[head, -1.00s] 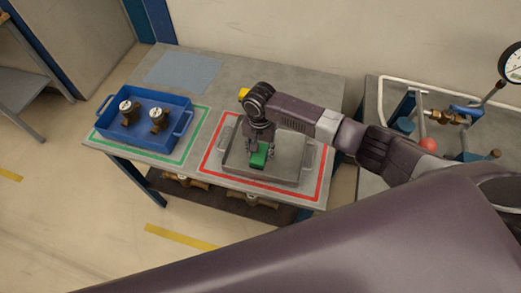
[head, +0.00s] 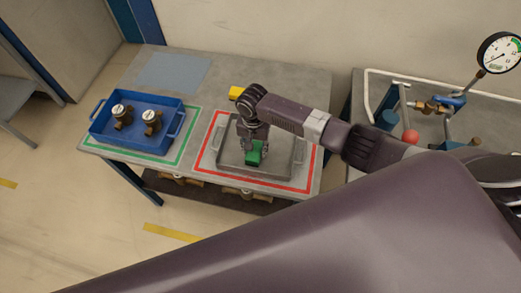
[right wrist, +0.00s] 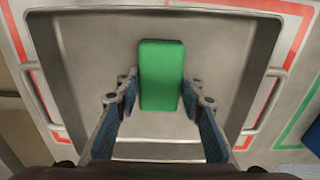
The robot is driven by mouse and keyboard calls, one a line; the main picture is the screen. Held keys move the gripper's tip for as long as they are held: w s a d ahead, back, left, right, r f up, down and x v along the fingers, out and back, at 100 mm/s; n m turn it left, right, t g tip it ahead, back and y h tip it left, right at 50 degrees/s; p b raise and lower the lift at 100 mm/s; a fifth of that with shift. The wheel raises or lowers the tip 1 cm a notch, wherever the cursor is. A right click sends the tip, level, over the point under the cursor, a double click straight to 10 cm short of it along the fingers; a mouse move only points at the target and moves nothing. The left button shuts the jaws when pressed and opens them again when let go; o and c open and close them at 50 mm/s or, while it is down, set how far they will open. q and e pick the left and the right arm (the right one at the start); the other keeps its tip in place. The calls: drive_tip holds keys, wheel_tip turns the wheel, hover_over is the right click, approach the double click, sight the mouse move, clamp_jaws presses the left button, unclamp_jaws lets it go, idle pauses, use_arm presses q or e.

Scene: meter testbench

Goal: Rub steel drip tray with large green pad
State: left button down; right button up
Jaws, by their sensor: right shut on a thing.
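The steel drip tray (head: 281,158) lies inside the red-outlined area of the bench and fills much of the right wrist view (right wrist: 85,70). It is shallow, with a handle on each side. The large green pad (head: 254,157) is a green block, over the tray's floor in the head view; it also shows in the right wrist view (right wrist: 161,70). My right gripper (head: 254,145) points down and is shut on the pad, one finger at each long side. Whether the pad touches the tray floor I cannot tell. My left gripper is not in view.
A blue crate (head: 96,130) with two brass meters stands left, in the green-outlined area. A flat blue-grey mat (head: 172,73) lies behind it. At the right, a second bench carries a pressure gauge (head: 498,54) and piping.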

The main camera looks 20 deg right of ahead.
drive_tip(key=shift+w+a, duration=0.2)
drive_tip(key=shift+a, duration=0.2)
drive_tip(key=shift+w+r+p, duration=0.1)
drive_tip(key=shift+r+p, duration=0.3)
drive_tip(key=shift+r, duration=2.65)
drive_tip(key=shift+r, duration=1.5)
